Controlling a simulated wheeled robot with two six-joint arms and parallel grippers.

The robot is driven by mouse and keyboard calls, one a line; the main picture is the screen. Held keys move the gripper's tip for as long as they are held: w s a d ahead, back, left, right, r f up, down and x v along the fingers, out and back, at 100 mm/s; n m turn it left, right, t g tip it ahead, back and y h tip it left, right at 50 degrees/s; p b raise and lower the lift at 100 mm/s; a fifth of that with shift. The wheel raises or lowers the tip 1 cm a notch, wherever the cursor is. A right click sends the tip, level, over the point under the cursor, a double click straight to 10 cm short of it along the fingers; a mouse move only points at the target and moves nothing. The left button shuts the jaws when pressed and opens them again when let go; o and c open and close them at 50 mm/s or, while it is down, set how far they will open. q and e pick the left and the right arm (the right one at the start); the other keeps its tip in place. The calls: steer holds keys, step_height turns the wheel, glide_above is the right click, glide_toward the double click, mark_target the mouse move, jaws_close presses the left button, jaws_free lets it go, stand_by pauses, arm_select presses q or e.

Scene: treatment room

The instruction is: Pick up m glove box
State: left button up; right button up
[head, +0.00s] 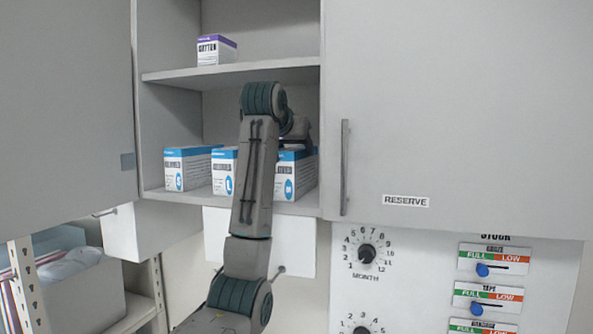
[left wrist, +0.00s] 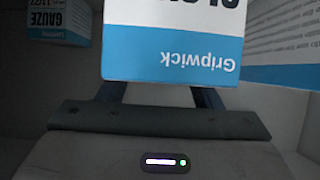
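The M glove box (head: 287,180), white with a blue top band and a blue M mark, stands at the right end of the lower cabinet shelf. My left arm passes in front of it. My left gripper (head: 296,141) is mostly hidden behind my arm, at the top of that box. In the left wrist view a white and blue box (left wrist: 172,55) with upside-down "Gripwick" lettering is close in front of the left gripper (left wrist: 160,97). Its two dark fingers are apart, and their tips are hidden behind the box. I cannot see it gripped. My right gripper is not in view.
The S box (head: 187,169) and the L box (head: 222,172) stand to the left on the same shelf (head: 202,196). A cotton box (head: 215,50) is on the upper shelf (head: 165,75). A closed door with a handle (head: 345,167) bounds the right side. A gauze box (left wrist: 48,20) shows at the wrist view's left.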

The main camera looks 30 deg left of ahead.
arm_select(q)
steer(key=c, duration=1.1)
steer(key=shift+a+r, duration=0.1)
steer(key=shift+r, duration=0.05)
